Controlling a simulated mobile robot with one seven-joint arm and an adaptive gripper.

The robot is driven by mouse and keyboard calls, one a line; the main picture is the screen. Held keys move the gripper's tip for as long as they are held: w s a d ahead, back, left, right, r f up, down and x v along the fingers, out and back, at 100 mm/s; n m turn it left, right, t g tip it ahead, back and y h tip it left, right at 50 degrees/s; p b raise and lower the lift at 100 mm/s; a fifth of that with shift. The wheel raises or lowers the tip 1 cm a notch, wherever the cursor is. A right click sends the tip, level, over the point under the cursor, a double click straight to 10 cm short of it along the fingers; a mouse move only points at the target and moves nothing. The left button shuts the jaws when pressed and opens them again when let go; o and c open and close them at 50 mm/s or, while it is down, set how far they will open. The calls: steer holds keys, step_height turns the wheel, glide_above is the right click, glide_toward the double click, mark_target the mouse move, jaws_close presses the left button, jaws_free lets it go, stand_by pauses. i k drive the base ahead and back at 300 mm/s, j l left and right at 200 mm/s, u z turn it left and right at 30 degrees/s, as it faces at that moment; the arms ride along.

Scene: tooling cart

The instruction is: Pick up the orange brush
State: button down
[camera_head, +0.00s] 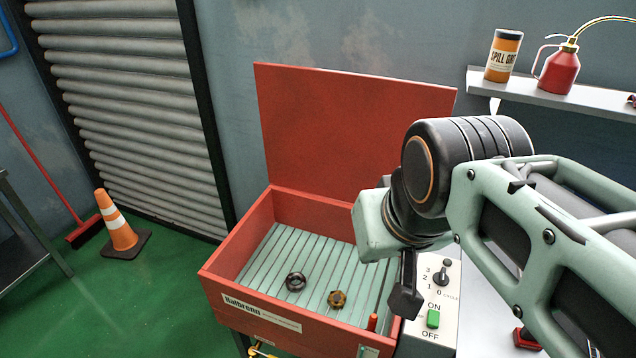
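No thing in view is plainly an orange brush. A small orange-red upright piece (372,322) shows at the right front corner inside the red chest (262,318); it may be a part of the brush, but I cannot tell. My gripper (405,300) hangs over the chest's right wall, pointing down, to the right of and a little above that piece in the picture. Only one dark finger shows clearly, so its opening is hidden. I see nothing held in it.
The open chest has a ribbed floor with a black ring (296,281) and a brass nut (337,298). Its lid (350,130) stands up behind. A switch box (433,310) is close at the right. A shelf (590,98) holds an orange can (503,58) and red oiler (559,72).

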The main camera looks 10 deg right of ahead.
mark_target(372, 319)
steer(key=i+j, duration=0.1)
steer(key=j, duration=0.35)
steer(key=i+j, duration=0.15)
steer(key=j, duration=0.3)
steer(key=i+j, duration=0.1)
steer(key=j, duration=0.35)
steer(key=i+j, duration=0.15)
steer(key=j, duration=0.3)
steer(key=i+j, duration=0.1)
steer(key=j, duration=0.35)
steer(key=j+z, duration=0.3)
steer(key=i+j+z, duration=0.1)
steer(key=z, duration=1.5)
steer(key=j+z, duration=0.1)
steer(key=z, duration=0.25)
steer(key=k+j+z, duration=0.1)
steer(key=z, duration=0.25)
steer(key=k+j+z, duration=0.4)
steer(key=j, duration=0.3)
steer(key=k, duration=0.1)
